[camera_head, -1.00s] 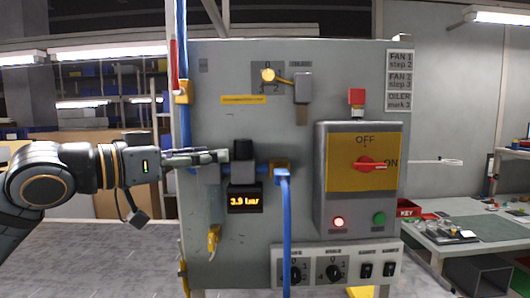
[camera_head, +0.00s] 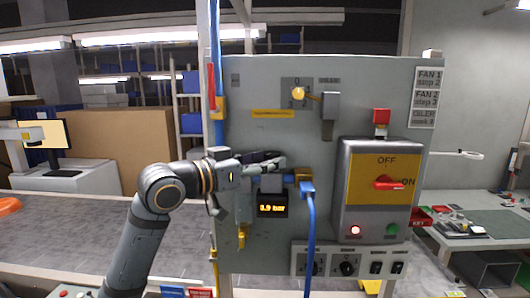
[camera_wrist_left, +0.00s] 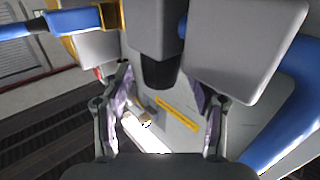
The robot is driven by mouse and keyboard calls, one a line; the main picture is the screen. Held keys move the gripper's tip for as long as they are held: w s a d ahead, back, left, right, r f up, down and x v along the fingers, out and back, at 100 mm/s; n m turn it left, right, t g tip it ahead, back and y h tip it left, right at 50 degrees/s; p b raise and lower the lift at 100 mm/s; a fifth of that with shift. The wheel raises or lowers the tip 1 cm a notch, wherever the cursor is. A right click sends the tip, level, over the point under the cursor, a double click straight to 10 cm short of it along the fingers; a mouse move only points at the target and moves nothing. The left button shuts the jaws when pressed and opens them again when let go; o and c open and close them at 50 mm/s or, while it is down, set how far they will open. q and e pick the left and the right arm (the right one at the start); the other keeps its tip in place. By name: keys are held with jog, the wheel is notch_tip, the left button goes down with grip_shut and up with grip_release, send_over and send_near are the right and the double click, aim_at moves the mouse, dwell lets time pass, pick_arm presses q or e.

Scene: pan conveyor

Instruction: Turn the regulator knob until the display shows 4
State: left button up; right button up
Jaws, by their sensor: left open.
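The regulator's dark knob (camera_wrist_left: 160,70) shows in the left wrist view, between the two fingers of my left gripper (camera_wrist_left: 165,95). The fingers are apart, with a visible gap on each side of the knob. In the head view my left gripper (camera_head: 276,161) lies across the front of the regulator body (camera_head: 271,183) and hides the knob. The orange-lit display (camera_head: 272,208) below it appears to read 3.9 bar. My right gripper is not in view.
A blue pipe (camera_head: 310,235) runs down just right of the regulator. The control box with a red switch (camera_head: 388,183) stands further right. A yellow-knobbed lever (camera_head: 298,93) is above. A blue vertical pipe (camera_head: 215,60) runs along the panel's left edge.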

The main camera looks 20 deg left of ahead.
pick_arm(q)
jog(key=shift+w+d, duration=0.1)
jog(key=shift+d, duration=0.05)
jog(key=shift+a, duration=0.2)
jog(key=shift+c, duration=1)
jog(key=shift+d, duration=0.1)
jog(key=c, duration=1)
jog(key=shift+o, duration=0.2)
jog(key=shift+w+f+m+g+h, duration=0.1)
jog(key=shift+m+g+h, duration=0.35)
jog(key=shift+h, duration=0.25)
jog(key=shift+m, duration=0.25)
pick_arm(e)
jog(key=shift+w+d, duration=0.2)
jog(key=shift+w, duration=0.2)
pick_arm(q)
jog(key=o, duration=1.2)
jog(key=shift+c, duration=0.2)
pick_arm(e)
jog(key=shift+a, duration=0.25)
